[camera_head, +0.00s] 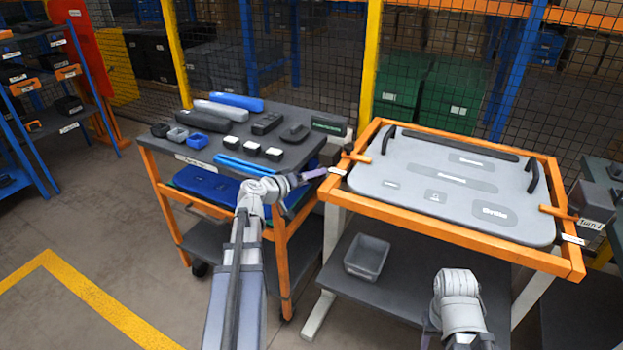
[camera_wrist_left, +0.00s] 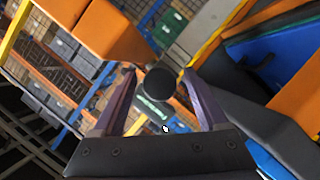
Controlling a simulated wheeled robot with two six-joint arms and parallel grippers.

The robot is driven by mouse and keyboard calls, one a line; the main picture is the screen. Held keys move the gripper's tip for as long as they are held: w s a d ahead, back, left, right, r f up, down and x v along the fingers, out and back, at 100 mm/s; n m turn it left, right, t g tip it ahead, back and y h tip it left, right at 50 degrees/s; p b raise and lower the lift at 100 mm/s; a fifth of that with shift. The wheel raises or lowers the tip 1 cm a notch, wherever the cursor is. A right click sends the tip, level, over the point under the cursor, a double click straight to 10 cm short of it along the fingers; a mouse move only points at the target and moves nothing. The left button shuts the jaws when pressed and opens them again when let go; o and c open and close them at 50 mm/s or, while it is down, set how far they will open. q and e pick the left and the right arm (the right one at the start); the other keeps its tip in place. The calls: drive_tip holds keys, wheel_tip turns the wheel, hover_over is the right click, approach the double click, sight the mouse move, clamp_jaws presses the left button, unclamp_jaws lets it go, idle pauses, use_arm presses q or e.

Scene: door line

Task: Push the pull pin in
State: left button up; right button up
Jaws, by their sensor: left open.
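A black round knob (camera_wrist_left: 160,82), which looks like the end of the pull pin, faces the camera in the left wrist view. My left gripper (camera_wrist_left: 160,102) is open, its two purple fingers on either side of the knob. I cannot tell whether they touch it. In the head view my left gripper (camera_head: 314,174) is at the left edge of the orange-framed table (camera_head: 450,250), by a white tag (camera_head: 337,171) and an orange lever (camera_head: 356,157). The knob cannot be made out there. My right arm is at the bottom right; its gripper is not clearly visible.
An orange cart (camera_head: 285,262) with dark tools and blue items stands left of the table. A grey bin (camera_head: 367,256) sits on the table's lower shelf. A second orange lever (camera_head: 558,212) is at the right edge. Open floor lies at left.

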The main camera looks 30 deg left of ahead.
use_arm(q)
drive_tip(key=shift+c, duration=0.2)
clamp_jaws()
idle(0.3)
idle(0.8)
